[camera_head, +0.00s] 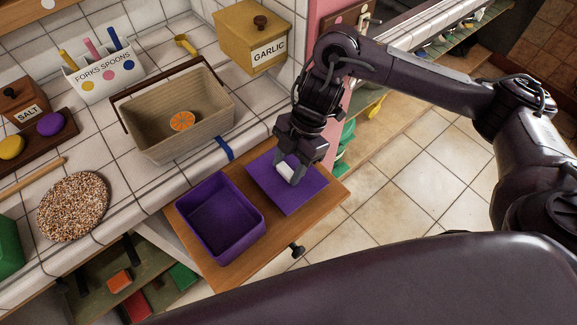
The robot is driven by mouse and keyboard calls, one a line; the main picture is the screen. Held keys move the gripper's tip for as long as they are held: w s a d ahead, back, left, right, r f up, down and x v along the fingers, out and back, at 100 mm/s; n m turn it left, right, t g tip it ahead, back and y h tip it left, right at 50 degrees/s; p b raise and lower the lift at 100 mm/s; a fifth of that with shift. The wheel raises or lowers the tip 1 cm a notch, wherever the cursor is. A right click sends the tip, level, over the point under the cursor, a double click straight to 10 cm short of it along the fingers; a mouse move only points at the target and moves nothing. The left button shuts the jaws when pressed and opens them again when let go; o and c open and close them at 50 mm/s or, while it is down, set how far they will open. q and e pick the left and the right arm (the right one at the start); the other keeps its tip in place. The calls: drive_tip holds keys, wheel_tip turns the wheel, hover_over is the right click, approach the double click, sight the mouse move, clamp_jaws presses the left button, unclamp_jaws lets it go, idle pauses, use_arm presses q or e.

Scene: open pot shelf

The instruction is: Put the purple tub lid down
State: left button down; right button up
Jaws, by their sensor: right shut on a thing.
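The purple tub lid (307,193) is a flat purple square with a white knob (285,171) near its middle. It lies over the right part of a wooden board (235,277), level with it; I cannot tell whether it touches the board. My right gripper (287,177) comes down from above and is shut on the knob. The purple tub (221,217) stands open and empty on the board, just left of the lid. My left gripper is not in view.
A garlic box (250,36) and a cutlery holder (101,82) stand farther back. A round speckled mat (74,206) lies at left. Open floor is at right.

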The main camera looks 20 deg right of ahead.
drive_tip(key=shift+w+f, duration=0.1)
drive_tip(key=shift+f, duration=0.3)
drive_tip(key=shift+f, duration=0.1)
drive_tip(key=o, duration=1)
drive_tip(key=shift+r, duration=0.2)
drive_tip(key=p+v, duration=0.2)
drive_tip(key=v, duration=0.9)
drive_tip(key=shift+d+r, duration=0.2)
drive_tip(key=shift+r, duration=0.15)
